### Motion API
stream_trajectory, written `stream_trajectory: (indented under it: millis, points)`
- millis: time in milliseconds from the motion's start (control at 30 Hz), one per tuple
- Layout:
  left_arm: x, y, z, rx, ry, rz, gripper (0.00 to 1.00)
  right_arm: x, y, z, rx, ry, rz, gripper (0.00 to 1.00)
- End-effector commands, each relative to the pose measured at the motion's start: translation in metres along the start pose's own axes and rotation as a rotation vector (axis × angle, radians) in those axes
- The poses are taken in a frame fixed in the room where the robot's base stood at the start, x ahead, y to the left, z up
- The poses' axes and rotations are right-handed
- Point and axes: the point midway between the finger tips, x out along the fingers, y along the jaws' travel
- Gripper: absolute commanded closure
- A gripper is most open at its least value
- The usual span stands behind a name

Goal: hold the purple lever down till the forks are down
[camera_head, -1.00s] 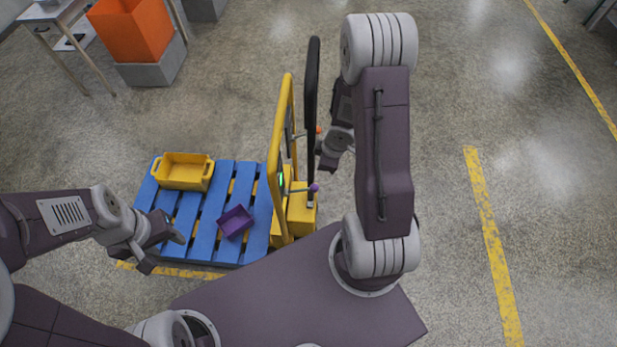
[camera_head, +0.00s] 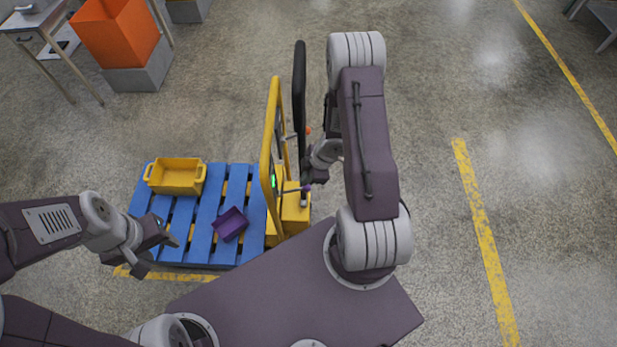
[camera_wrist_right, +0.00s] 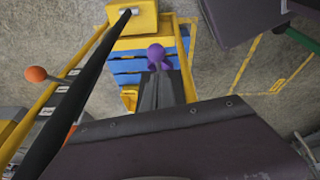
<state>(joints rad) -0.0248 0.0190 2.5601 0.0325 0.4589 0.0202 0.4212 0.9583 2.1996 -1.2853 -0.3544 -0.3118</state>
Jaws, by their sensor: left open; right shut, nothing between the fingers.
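The purple lever (camera_head: 307,188) has a round knob on the right side of the yellow pallet truck (camera_head: 290,215). In the right wrist view the purple knob (camera_wrist_right: 156,52) sits right at the tips of my right gripper (camera_wrist_right: 158,72), whose fingers are shut with nothing between them. Contact cannot be told. In the head view my right gripper (camera_head: 309,176) is just above the knob, partly hidden by its own wrist. My left gripper (camera_head: 158,257) is open and empty beside the blue pallet's left front corner. The forks are hidden under the pallet.
Floor to the right is clear.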

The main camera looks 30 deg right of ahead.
Motion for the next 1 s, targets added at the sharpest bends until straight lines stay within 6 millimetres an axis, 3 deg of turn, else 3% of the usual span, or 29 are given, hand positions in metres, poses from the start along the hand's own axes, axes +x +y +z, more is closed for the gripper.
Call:
stream_trajectory:
  millis: [100,300,733,1000]
  points:
    - [0.012,0.000,0.001,0.000,0.000,0.000,0.53,0.024,-0.001,0.001,-0.001,0.000,-0.001,1.00]
    - [0.015,0.000,0.002,0.000,0.000,0.000,0.53,0.040,0.000,0.000,0.000,-0.001,0.000,1.00]
    - [0.015,0.000,0.001,0.000,0.000,0.000,0.53,0.041,0.000,0.001,0.001,0.004,0.001,1.00]
    - [0.017,0.000,0.002,0.000,0.000,0.000,0.53,0.047,-0.003,0.013,0.011,0.095,0.015,1.00]
